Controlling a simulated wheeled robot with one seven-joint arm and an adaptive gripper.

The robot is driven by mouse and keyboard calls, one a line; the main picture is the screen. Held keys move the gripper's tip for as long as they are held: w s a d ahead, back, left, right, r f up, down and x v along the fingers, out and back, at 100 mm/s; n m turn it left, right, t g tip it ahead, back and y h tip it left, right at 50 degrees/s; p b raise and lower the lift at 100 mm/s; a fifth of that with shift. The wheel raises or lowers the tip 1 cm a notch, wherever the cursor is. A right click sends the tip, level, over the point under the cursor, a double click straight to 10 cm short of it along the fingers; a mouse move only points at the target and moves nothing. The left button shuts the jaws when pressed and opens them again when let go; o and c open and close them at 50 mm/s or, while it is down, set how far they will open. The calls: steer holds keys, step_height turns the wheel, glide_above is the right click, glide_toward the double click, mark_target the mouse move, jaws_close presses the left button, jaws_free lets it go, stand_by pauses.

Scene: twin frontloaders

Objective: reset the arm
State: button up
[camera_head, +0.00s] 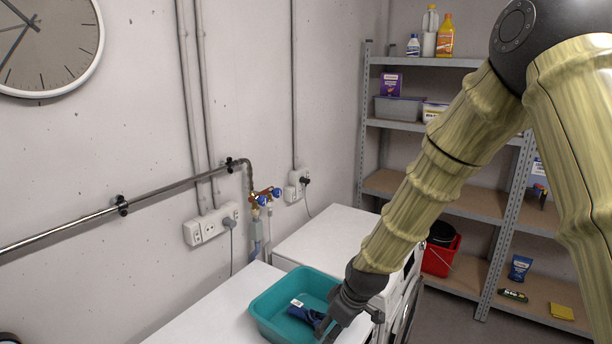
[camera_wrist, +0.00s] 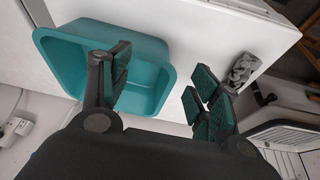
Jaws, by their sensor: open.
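My gripper (camera_head: 345,318) is at the end of my arm, low over the front right edge of a teal basin (camera_head: 262,318). In the wrist view its two dark fingers (camera_wrist: 158,82) stand wide apart with nothing between them. One finger overlaps the basin (camera_wrist: 60,58) in that view, and the other is over the white top to its right. I cannot tell whether the gripper touches the basin. A dark blue item with a white label (camera_head: 298,304) lies in the basin, partly hidden by my gripper in the head view.
The basin stands on a white machine top (camera_head: 212,308), beside a second white machine (camera_head: 325,238). A grey crumpled item (camera_wrist: 243,70) lies near the machine's edge. Pipes and taps (camera_head: 262,196) run along the wall.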

steer(key=s+d+f+m+b, duration=0.1)
steer(key=s+d+f, duration=0.15)
steer(key=f, duration=0.45)
steer(key=s+d+f+m+b, duration=0.1)
steer(key=s+f+m, duration=0.1)
steer(key=s+f, duration=0.3)
steer(key=s+d+f+m+g+h+b, duration=0.1)
steer(key=s+d+f+m+b, duration=0.2)
steer(key=s+f, duration=1)
steer(key=s+d+f+m+g+h+b, duration=0.1)
steer(key=s+d+f+m+g+b, duration=0.1)
steer(key=s+d+f, duration=0.7)
steer(key=s+f+m+b, duration=0.1)
steer(key=s+f, duration=0.3)
steer(key=s, duration=0.4)
steer(key=shift+s+m+h, duration=0.4)
steer(key=shift+m, duration=0.3)
steer(key=shift+d, duration=0.1)
